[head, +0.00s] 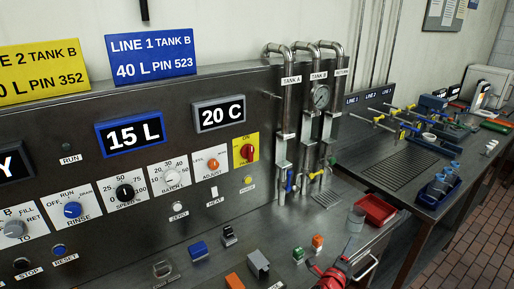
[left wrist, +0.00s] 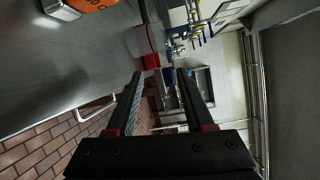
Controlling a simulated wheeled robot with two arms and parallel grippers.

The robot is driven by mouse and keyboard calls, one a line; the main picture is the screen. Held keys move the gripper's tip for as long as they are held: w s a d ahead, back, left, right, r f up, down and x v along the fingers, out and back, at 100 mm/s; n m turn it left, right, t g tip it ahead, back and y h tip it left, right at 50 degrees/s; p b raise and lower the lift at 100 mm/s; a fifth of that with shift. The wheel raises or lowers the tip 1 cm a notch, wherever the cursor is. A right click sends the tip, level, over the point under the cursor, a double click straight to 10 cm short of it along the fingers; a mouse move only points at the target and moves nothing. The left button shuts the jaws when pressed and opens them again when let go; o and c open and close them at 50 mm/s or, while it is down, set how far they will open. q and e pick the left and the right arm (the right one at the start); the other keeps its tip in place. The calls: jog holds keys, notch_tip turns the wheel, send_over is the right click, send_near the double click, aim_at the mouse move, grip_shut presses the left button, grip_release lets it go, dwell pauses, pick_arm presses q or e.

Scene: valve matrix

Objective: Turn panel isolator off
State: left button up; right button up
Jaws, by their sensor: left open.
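The panel isolator is a red rotary knob (head: 247,152) on a yellow plate, at the right end of the control panel in the head view. The plate reads ON at its top; the lower lettering is too small to read surely. My left gripper, red and black, shows in part at the bottom edge of the head view (head: 333,270), well below and right of the knob, near the bench's front edge. In the left wrist view its two black fingers (left wrist: 160,75) stand apart with nothing between them. The knob is not visible there. My right gripper is not in view.
Steel pipes with a gauge (head: 321,97) rise right of the knob. Small blocks, including a blue one (head: 197,249), lie on the bench below the panel. A red tray (head: 376,209) and a grey cup (head: 354,246) stand at right. A bench handle (left wrist: 95,110) is near the gripper.

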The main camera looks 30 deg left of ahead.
pick_arm(q)
jog(key=w+a+r+m+g+y, duration=0.2)
jog(key=a+r+g+y, duration=0.15)
jog(key=a+y, duration=0.35)
jog(key=g+y+p, duration=0.2)
jog(key=g+y, duration=0.5)
jog(key=y, duration=0.3)
send_near(252, 153)
jog(key=shift+m, duration=0.3)
jog(key=p+x, duration=0.3)
jog(key=x, duration=0.4)
jog(key=shift+r, duration=0.1)
jog(key=shift+x, duration=0.8)
grip_shut()
